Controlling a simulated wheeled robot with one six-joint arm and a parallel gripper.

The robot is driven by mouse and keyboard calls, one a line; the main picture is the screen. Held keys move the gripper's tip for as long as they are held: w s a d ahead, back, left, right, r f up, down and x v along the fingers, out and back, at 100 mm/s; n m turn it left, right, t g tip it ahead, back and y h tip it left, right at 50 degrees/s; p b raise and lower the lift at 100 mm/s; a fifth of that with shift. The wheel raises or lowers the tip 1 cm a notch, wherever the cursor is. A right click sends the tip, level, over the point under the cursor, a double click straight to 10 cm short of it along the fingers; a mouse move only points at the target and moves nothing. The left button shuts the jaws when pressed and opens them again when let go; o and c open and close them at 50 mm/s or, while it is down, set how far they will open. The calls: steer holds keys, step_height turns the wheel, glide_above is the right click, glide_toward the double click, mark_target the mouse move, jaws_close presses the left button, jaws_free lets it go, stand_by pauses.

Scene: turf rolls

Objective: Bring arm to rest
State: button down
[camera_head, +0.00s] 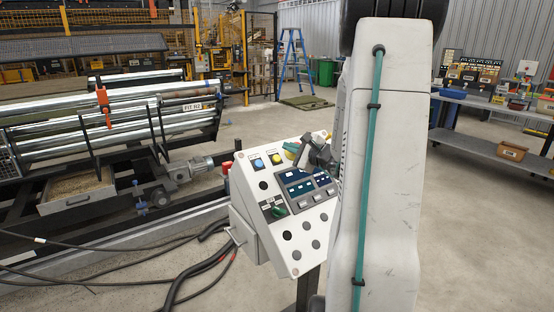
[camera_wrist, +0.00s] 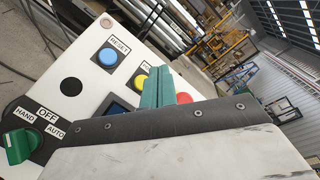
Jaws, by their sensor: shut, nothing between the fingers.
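My arm (camera_head: 385,160) stands large and upright in the head view and hides part of the scene behind it. My gripper (camera_head: 291,148), with teal fingers, is at the upper part of a white control panel (camera_head: 262,228). In the wrist view the teal fingers (camera_wrist: 158,88) are shut together and empty, in front of the panel face. They partly cover a yellow button (camera_wrist: 140,80). I cannot tell whether they touch the panel.
The panel has a blue RESET button (camera_wrist: 107,57) and a green HAND/OFF/AUTO selector (camera_wrist: 18,149). A roller machine (camera_head: 110,115) stands at left, with cables (camera_head: 190,275) on the floor. A shelf table (camera_head: 500,150) with bins is at right. Open floor lies between.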

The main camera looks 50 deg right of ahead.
stand_by(0.3)
steer(key=s+a+f+n+g+y, duration=0.1)
steer(key=s+a+n+g+y, duration=0.2)
steer(key=a, duration=0.6)
steer(key=s+a+n+g+y, duration=0.25)
steer(key=a+n+g, duration=0.2)
steer(key=a, duration=0.45)
steer(key=s+a+f+n+g+y, duration=0.1)
steer(key=s+a+n+g+y, duration=0.15)
steer(key=a+n+y, duration=0.4)
steer(key=s+a+r+n+g+h, duration=0.2)
steer(key=s+a+n+h, duration=0.3)
steer(key=s+a+n, duration=0.1)
steer(key=s+a+r+n+g+h, duration=0.2)
steer(key=s+a+n+h, duration=0.3)
steer(key=s+a, duration=0.3)
steer(key=shift+s+r+n+g+h, duration=0.3)
steer(key=shift+s+r+n+g, duration=0.1)
steer(key=shift+s+n+g, duration=0.5)
steer(key=shift+s+a, duration=0.15)
